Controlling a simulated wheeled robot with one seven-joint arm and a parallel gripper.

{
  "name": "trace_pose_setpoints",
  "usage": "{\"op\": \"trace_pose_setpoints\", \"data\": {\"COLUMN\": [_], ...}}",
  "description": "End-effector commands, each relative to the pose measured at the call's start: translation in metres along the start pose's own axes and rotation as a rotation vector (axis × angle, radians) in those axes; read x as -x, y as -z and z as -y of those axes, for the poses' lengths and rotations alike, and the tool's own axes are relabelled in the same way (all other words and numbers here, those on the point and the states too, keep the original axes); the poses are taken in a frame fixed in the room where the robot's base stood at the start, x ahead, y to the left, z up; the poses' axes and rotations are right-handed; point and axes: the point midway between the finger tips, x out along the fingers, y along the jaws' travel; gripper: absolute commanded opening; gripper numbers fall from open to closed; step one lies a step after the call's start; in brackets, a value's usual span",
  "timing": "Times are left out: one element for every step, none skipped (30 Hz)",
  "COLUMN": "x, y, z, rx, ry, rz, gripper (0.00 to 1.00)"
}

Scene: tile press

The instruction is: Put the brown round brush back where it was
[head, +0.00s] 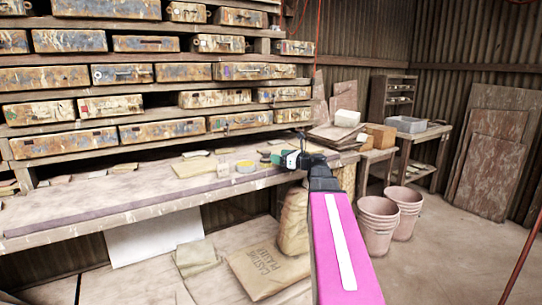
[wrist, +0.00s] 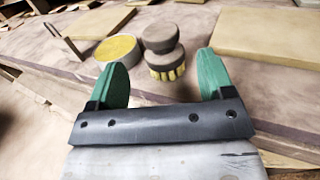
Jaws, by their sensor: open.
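The brown round brush (wrist: 162,38) shows in the wrist view, with a round knob on top and yellow bristles below. It stands upright on the bench, beyond and between my two green fingertips. My gripper (wrist: 161,65) is open, with nothing held between its fingers. In the head view my gripper (head: 287,158) is over the right part of the bench, and I cannot make out the brush there.
The long bench (head: 130,192) runs below shelves of worn boxes (head: 125,74). A tan slab (wrist: 262,35) lies right of the brush, and another (wrist: 100,22) lies behind the tin. Pink buckets (head: 403,208) stand on the floor at right. A plaster bag (head: 265,265) lies under the bench.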

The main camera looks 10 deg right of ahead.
Motion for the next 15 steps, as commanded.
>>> {"op": "trace_pose_setpoints", "data": {"x": [0.011,0.016,0.022,0.025,0.029,0.033,0.036,0.038,0.040,0.041,0.042,0.043,0.043,0.043,0.043], "y": [0.000,0.000,0.000,0.000,0.000,0.000,0.000,0.000,0.000,0.000,0.000,0.000,0.000,0.000,0.000], "z": [-0.001,-0.001,-0.001,-0.001,-0.001,0.000,0.000,0.000,0.000,0.000,0.000,0.000,0.000,0.000,0.000], "rx": [0.000,0.000,0.000,0.000,0.000,0.000,0.000,0.000,0.000,0.000,0.000,0.000,0.000,0.000,0.000], "ry": [0.003,0.002,0.001,0.001,0.002,0.002,0.002,0.001,0.000,0.000,0.000,0.000,0.000,-0.001,-0.001], "rz": [0.000,0.000,0.000,0.000,0.000,0.000,0.000,0.000,0.000,0.000,0.000,0.000,0.000,0.000,0.000], "gripper": [0.75,0.75,0.75,0.75,0.75,0.75,0.75,0.75,0.75,0.75,0.75,0.75,0.75,0.75,0.75]}}
